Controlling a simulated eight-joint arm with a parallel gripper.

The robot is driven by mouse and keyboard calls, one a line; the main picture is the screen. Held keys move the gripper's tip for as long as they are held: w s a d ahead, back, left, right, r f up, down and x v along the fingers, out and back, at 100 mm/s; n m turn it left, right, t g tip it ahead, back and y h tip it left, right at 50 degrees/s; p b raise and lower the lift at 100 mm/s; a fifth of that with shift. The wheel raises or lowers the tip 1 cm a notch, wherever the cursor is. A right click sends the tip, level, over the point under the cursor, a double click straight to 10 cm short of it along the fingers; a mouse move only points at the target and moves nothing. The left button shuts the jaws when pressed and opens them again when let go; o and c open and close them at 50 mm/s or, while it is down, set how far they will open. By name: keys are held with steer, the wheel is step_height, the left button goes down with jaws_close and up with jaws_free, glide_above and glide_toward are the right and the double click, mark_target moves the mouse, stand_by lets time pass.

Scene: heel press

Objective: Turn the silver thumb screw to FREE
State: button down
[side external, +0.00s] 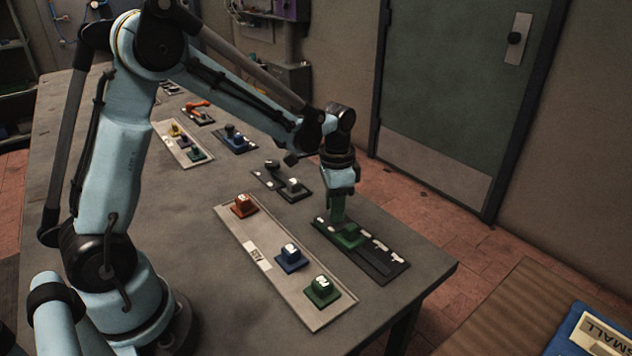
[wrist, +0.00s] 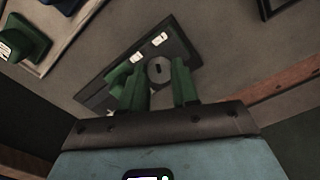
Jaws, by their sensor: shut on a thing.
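The silver thumb screw (wrist: 160,69) shows in the wrist view as a grey disc with a dark slot, on a dark plate (wrist: 178,50). My gripper (wrist: 160,80) has green fingers, one on each side of the screw, shut on it. In the side external view my gripper (side external: 338,222) points straight down at the dark plate (side external: 385,268), and the screw is hidden there. A green block (side external: 349,237) sits on the plate beside the fingers. White labels (wrist: 163,35) on the plate are too small to read, so I cannot tell where FREE is.
A pale tray (side external: 285,292) left of the plate holds an orange block (side external: 243,206), a blue block (side external: 291,258) and a green block (side external: 322,291). Another dark plate (side external: 282,184) lies behind. The table's right edge is close to the plate.

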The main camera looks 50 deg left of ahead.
steer(key=n, duration=1.4)
steer(key=shift+n, duration=0.3)
stand_by(0.4)
steer(key=c, duration=0.8)
jaws_free()
steer(key=shift+c, duration=0.2)
step_height(320, 180, up, 12)
